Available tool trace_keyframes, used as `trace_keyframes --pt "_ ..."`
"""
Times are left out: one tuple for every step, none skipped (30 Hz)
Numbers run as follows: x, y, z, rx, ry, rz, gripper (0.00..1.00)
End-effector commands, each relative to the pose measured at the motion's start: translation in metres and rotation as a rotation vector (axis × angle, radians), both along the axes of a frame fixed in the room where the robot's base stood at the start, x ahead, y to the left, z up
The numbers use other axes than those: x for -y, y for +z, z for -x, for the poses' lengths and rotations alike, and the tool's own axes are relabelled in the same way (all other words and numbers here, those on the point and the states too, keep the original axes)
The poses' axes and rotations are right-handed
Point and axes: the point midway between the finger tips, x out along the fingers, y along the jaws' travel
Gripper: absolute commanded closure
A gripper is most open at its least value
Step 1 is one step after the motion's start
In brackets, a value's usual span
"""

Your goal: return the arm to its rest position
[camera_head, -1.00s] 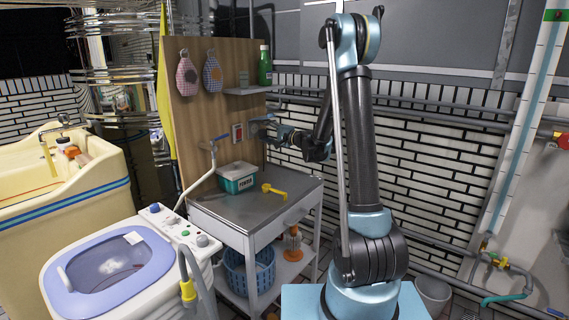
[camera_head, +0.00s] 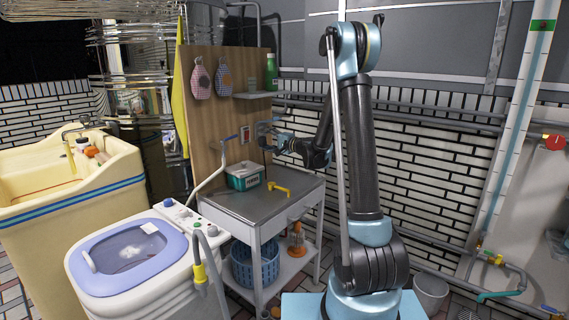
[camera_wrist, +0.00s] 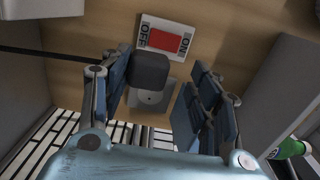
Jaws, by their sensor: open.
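My arm rises from its blue base at the right of the head view and bends over at the top. Its forearm reaches down and left, away from the camera. My gripper (camera_head: 268,133) is near the wooden board (camera_head: 203,130), just right of the red switch (camera_head: 245,132). In the wrist view my gripper (camera_wrist: 160,98) has its blue fingers spread apart. A dark plug-like block (camera_wrist: 149,72) shows between them, in front of a grey plate (camera_wrist: 153,101). I cannot tell whether a finger touches it.
A washing machine (camera_head: 150,270) is at left. A shelf (camera_head: 254,95) holds a green bottle (camera_head: 271,72). Pipes line the tiled wall.

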Motion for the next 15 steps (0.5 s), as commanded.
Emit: trace_keyframes --pt "0.007 0.002 0.001 0.001 -0.006 0.004 0.44" --pt "0.009 0.002 0.002 0.001 -0.007 0.007 0.44" --pt "0.011 0.004 0.004 0.003 -0.007 0.015 0.44" --pt "0.012 0.004 0.005 0.004 -0.006 0.022 0.44" --pt "0.013 0.005 0.007 0.005 -0.005 0.027 0.44" --pt "0.014 0.006 0.009 0.005 -0.003 0.034 0.44" --pt "0.014 0.007 0.012 0.007 0.000 0.043 0.44" --pt "0.015 0.008 0.015 0.007 0.003 0.052 0.44" --pt "0.015 0.009 0.018 0.008 0.006 0.063 0.44" --pt "0.016 0.010 0.021 0.010 0.010 0.073 0.44" --pt "0.016 0.011 0.024 0.011 0.013 0.084 0.44" --pt "0.017 0.012 0.029 0.012 0.017 0.099 0.44" --pt "0.017 0.013 0.032 0.013 0.021 0.111 0.44" --pt "0.017 0.014 0.037 0.015 0.025 0.125 0.44" --pt "0.018 0.015 0.043 0.017 0.033 0.142 0.44"
